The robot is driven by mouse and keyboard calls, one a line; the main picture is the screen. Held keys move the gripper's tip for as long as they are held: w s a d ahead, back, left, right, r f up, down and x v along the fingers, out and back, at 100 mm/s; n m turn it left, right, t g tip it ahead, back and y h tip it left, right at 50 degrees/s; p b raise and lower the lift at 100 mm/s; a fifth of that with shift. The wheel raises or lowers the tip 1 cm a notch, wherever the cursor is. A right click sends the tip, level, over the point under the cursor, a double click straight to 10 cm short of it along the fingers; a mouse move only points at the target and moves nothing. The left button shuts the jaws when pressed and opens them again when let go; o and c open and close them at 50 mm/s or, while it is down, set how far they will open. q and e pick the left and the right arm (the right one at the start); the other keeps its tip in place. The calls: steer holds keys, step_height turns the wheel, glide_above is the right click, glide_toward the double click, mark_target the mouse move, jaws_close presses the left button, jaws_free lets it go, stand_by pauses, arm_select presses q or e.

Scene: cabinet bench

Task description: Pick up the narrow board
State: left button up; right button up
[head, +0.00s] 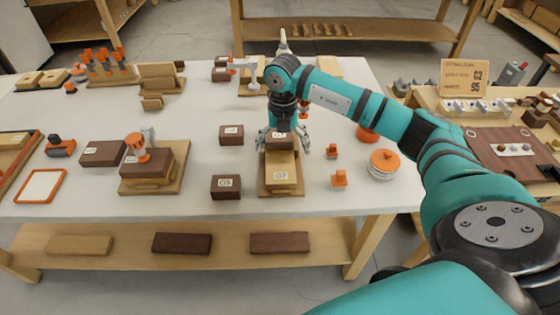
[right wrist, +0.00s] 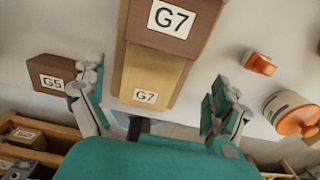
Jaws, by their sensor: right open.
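The narrow board is not clearly marked; a narrow light wooden board (head: 281,178) labelled G7 lies in a stack at the table's front middle. A darker brown block (head: 278,143) rests on the stack's far part. In the right wrist view, the light board (right wrist: 148,92) and the dark block (right wrist: 176,18), both labelled G7, point into the space between my fingers. My right gripper (head: 283,146) is open over the stack, one finger on each side and apart from it. It also shows in the right wrist view (right wrist: 156,98). My left gripper is not in view.
Dark block G5 (head: 226,187) lies just left of the stack, close to the left finger in the wrist view. Small orange pieces (head: 340,179) and an orange-topped round container (head: 383,164) stand to the right. Another wooden stack (head: 150,184) stands further left.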

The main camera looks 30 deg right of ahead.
mark_target(280, 159)
steer(key=shift+w+a+f+p, duration=0.1)
steer(key=shift+f+p, duration=0.1)
steer(key=shift+f, duration=0.75)
steer(key=shift+a+f+p, duration=0.1)
steer(key=shift+f+p, duration=0.05)
steer(key=shift+f, duration=0.8)
steer(key=shift+w+a+f+p, duration=0.1)
steer(key=shift+f+p, duration=0.1)
steer(key=shift+f, duration=0.75)
steer(key=shift+r, duration=0.1)
steer(key=c, duration=1.3)
